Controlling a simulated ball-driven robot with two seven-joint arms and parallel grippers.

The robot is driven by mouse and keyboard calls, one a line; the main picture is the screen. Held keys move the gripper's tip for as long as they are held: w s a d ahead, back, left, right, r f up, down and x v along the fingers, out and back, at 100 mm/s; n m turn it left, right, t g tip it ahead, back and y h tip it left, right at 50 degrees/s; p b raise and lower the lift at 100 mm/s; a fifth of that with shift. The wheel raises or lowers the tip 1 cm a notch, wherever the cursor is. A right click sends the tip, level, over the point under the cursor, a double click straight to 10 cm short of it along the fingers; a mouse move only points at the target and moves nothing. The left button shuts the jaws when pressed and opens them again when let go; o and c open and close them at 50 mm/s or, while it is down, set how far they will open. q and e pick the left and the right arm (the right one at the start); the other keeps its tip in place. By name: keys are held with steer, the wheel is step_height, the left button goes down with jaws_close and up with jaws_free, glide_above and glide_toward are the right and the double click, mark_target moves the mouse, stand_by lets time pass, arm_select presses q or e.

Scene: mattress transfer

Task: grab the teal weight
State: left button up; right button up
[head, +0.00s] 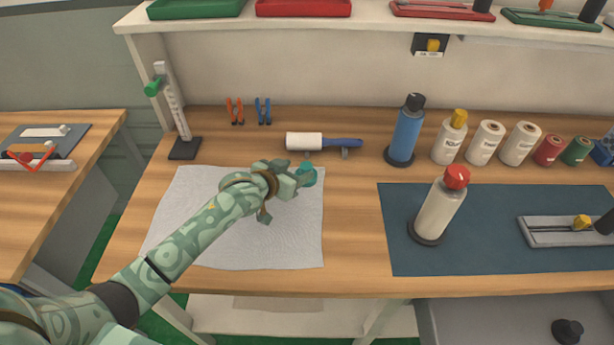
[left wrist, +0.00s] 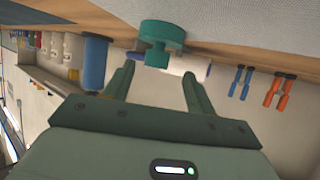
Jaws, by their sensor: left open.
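The teal weight (head: 308,177) stands at the right edge of the white cloth, partly hidden behind my left gripper in the head view. In the left wrist view the teal weight (left wrist: 155,45) is a wide disc with a narrower knob. My left gripper (head: 289,190) reaches over the cloth from the left. In the left wrist view its two fingers (left wrist: 157,78) are apart and point toward the weight, which lies just beyond the tips. Nothing is between the fingers. My right gripper is not in view.
The white cloth (head: 200,235) lies flat on the wooden table. A white roller with a blue handle (head: 340,142) lies just behind the weight. A red-capped bottle (head: 440,205) stands on the dark blue mat (head: 480,255) to the right. A blue bottle (head: 407,132) stands behind it.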

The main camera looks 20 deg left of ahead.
mark_target(304, 168)
arm_select(q)
steer(key=b+x, duration=0.1)
steer(key=x, duration=0.1)
steer(key=b+x, duration=0.1)
steer(key=x, duration=0.2)
steer(key=shift+s+d+f, duration=0.1)
steer(key=shift+s+d, duration=0.05)
steer(key=shift+d, duration=0.1)
jaws_close()
